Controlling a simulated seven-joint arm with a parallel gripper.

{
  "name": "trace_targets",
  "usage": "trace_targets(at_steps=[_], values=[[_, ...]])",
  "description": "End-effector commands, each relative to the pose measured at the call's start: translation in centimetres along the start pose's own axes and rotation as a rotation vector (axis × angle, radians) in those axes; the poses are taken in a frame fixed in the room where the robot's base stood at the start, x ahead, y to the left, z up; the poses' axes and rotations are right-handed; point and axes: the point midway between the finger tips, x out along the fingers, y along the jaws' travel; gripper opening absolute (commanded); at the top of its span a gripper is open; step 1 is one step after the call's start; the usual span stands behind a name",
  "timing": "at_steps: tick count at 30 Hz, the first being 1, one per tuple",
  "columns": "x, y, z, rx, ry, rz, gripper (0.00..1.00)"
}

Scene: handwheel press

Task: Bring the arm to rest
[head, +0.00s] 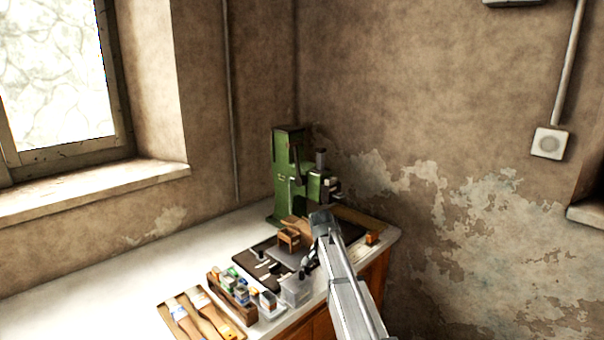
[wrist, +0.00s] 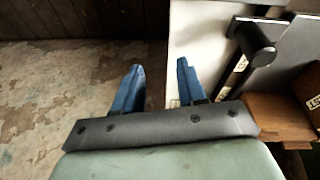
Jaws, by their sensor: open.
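My gripper (wrist: 160,63) is open, with its two blue fingers apart and nothing between them in the wrist view. The left finger is over the stained floor and the right one is by the edge of a pale surface. In the head view my silver arm reaches up from the bottom to the right part of the bench, and its fingers cannot be made out there. The green press (head: 285,175) stands at the back of the bench, behind the end of my arm. My arm hides part of the bench around it.
The bench (head: 90,270) is bare on its left. Brushes (head: 205,315), a wooden rack of small jars (head: 232,290) and a clear container (head: 296,291) stand near its front. A wooden block (head: 289,235) sits by the press. A black knob (wrist: 255,42) is right of my fingers.

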Motion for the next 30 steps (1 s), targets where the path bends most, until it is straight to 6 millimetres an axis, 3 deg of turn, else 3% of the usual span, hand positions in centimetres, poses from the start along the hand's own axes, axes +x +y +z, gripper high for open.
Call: trace_targets(at_steps=[1, 6, 11, 18, 30], values=[[2.3, 3.2, 1.2, -0.031, 0.012, 0.023, 0.4], [8.5, 10.0, 3.6, -0.16, 0.041, 0.086, 0.4], [13.7, 11.5, 7.0, -0.231, -0.022, 0.1, 0.4], [20.6, 14.2, 13.3, -0.314, -0.135, 0.108, 0.4], [29.4, 19.8, 24.9, -0.437, -0.324, 0.104, 0.4]])
